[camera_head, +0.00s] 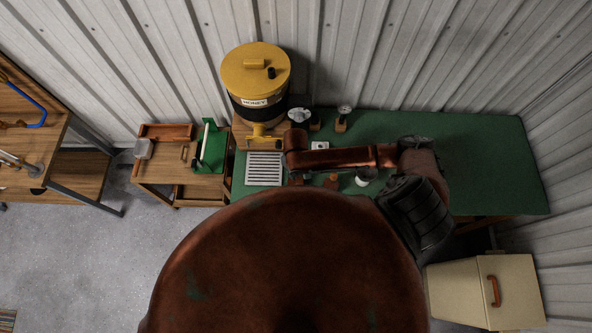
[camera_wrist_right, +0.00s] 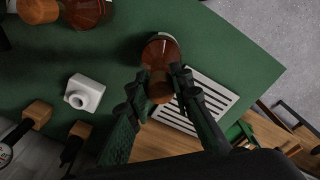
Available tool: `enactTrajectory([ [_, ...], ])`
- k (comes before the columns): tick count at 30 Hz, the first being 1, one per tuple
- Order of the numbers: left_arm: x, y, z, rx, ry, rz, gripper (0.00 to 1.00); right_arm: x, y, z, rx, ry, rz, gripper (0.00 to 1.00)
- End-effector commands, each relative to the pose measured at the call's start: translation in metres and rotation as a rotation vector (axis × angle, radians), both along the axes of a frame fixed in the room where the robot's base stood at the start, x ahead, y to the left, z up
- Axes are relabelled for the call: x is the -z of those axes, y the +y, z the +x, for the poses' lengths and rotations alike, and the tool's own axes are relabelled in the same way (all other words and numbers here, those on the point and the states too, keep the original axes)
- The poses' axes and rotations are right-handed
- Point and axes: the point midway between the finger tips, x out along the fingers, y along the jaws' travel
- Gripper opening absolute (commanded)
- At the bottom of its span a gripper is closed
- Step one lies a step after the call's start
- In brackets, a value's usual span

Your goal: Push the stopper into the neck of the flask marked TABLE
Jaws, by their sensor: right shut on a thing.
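In the right wrist view, my right gripper (camera_wrist_right: 160,74) is shut on a brown wooden stopper (camera_wrist_right: 160,90). The stopper is at the neck end of a brown flask (camera_wrist_right: 160,50); I cannot tell how deep it sits. A light label edge shows on the flask, but its marking is unreadable. A second brown flask (camera_wrist_right: 88,12) with a wooden stopper (camera_wrist_right: 38,10) stands to the left. In the head view, my right arm reaches left across the green table, and its gripper end is mostly hidden. My left gripper is not in view.
The green table (camera_head: 480,160) is clear at its right. A slotted white tray (camera_head: 265,168) lies beside the gripper. A yellow-lidded honey drum (camera_head: 256,72) is behind.

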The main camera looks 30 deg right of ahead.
Motion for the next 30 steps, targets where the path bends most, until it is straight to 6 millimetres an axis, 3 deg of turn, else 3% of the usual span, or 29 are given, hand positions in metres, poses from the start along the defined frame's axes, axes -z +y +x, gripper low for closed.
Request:
enactTrajectory([
  [10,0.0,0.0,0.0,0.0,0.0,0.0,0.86,0.002,0.0,0.0,0.0,0.0,0.0,0.08],
  [30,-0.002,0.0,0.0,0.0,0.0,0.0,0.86,-0.018,0.0,0.0,0.0,-0.001,0.0,0.08],
])
